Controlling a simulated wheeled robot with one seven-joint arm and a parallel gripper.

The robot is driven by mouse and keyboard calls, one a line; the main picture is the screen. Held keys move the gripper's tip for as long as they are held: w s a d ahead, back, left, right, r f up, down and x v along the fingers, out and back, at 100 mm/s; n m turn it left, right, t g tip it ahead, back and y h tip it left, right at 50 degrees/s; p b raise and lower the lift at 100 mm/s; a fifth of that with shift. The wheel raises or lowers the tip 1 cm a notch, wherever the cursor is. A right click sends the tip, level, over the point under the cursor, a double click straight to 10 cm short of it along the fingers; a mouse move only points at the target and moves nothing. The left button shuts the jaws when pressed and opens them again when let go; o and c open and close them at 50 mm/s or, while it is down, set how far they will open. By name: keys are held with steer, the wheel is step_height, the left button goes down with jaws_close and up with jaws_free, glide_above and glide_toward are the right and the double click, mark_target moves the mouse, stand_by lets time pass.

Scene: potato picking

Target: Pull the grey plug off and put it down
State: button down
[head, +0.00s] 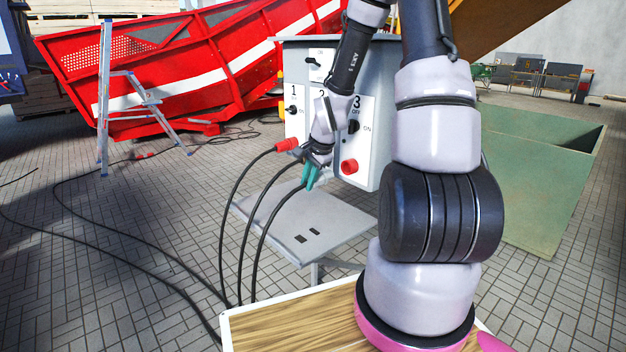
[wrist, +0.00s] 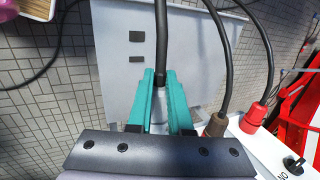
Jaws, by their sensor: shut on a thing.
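My gripper (head: 311,180) has teal fingers and is low in front of the grey switch box (head: 361,110). In the wrist view its fingers (wrist: 161,100) are shut on the grey plug (wrist: 159,121), whose black cable (wrist: 161,40) runs away from the fingertips. The plug's inner end is hidden behind the gripper's dark plate. In the head view the fingers are left of the red socket (head: 349,167) below number 3, which shows no cable. The held plug appears apart from that socket.
A red plug (head: 288,145) sits at the box's left; a brown plug (wrist: 216,124) is beside it in the wrist view. A grey shelf (head: 290,222) with bare room lies below. A wooden-topped table (head: 290,322) is in front, and a green container (head: 540,190) is right.

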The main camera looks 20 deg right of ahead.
steer(key=shift+a, duration=0.15)
steer(key=shift+s+a, duration=0.3)
steer(key=shift+a, duration=0.4)
steer(key=shift+s+a, duration=0.25)
steer(key=shift+a, duration=0.45)
steer(key=a, duration=0.1)
steer(key=s+a, duration=0.1)
steer(key=shift+a, duration=0.4)
